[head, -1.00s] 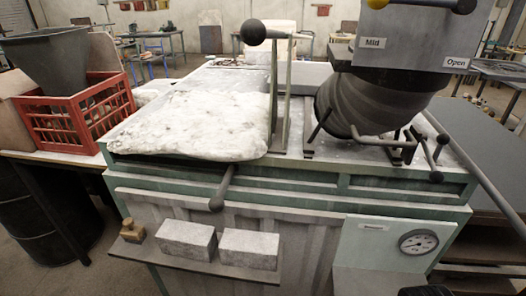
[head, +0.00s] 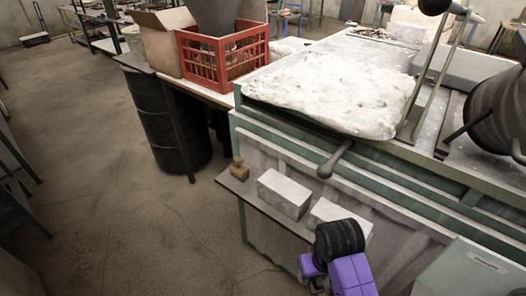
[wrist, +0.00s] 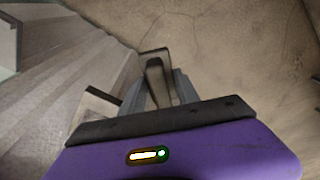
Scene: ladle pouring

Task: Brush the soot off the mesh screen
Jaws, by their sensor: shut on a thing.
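In the wrist view my gripper (wrist: 160,88) is shut on a dark narrow thing (wrist: 155,66), with a dark squared outline around its far end. I cannot tell whether it is a brush. In the head view my purple and black arm shows at the lower middle, and the gripper is not clearly visible there. A small brown wooden piece with a knob (head: 237,168) stands at the left end of the front shelf (head: 232,186). I cannot make out a mesh screen or soot in these views.
Two pale blocks (head: 284,194) (head: 340,214) sit on the shelf. A white crusted slab (head: 335,90) lies on top. A red crate (head: 225,55) and black drum (head: 168,120) stand left. Floor at left is open.

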